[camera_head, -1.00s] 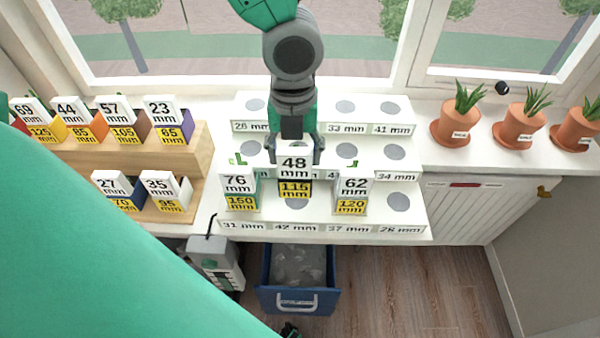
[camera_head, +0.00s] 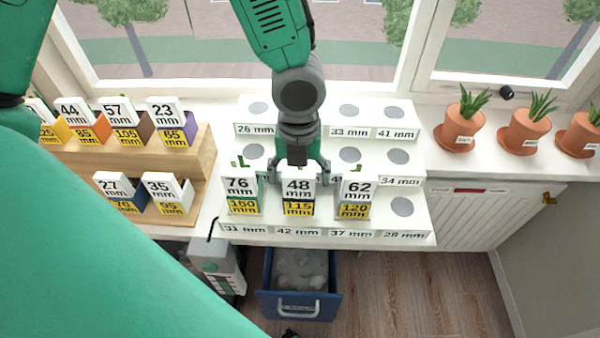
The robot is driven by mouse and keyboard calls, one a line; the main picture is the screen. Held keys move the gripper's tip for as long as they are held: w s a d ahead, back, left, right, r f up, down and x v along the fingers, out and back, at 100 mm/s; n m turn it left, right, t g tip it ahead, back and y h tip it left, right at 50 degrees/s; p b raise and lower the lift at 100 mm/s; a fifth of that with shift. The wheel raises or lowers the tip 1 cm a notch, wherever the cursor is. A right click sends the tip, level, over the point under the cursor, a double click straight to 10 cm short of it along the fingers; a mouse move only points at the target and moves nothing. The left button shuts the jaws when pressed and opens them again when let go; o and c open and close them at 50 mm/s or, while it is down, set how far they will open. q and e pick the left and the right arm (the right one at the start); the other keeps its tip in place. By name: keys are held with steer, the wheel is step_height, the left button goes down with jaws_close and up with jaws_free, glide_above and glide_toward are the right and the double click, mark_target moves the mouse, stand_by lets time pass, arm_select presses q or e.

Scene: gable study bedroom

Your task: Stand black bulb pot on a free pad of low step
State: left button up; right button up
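The black bulb pot (camera_head: 298,208) has a white "48 mm" card and a yellow "115" label. It is upright over the low step (camera_head: 375,222), above the "42 mm" label, between the "76 mm" pot (camera_head: 243,204) and the "62 mm" pot (camera_head: 354,207). It covers its pad, and I cannot tell whether its base fully rests there. My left gripper (camera_head: 299,178) comes down from above with one finger on each side of the pot, seemingly shut on it. A free pad (camera_head: 401,206) shows at the low step's right end.
The higher steps hold bare grey pads (camera_head: 399,112). A wooden rack (camera_head: 203,158) with several labelled pots stands left. Terracotta plant pots (camera_head: 459,135) stand on the sill at right. A blue open drawer (camera_head: 268,305) sits below. The window is behind.

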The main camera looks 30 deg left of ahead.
arm_select(q)
steer(key=shift+r, duration=0.1)
step_height(320, 180, up, 12)
steer(key=p, duration=0.1)
steer(key=shift+p, duration=0.4)
stand_by(0.5)
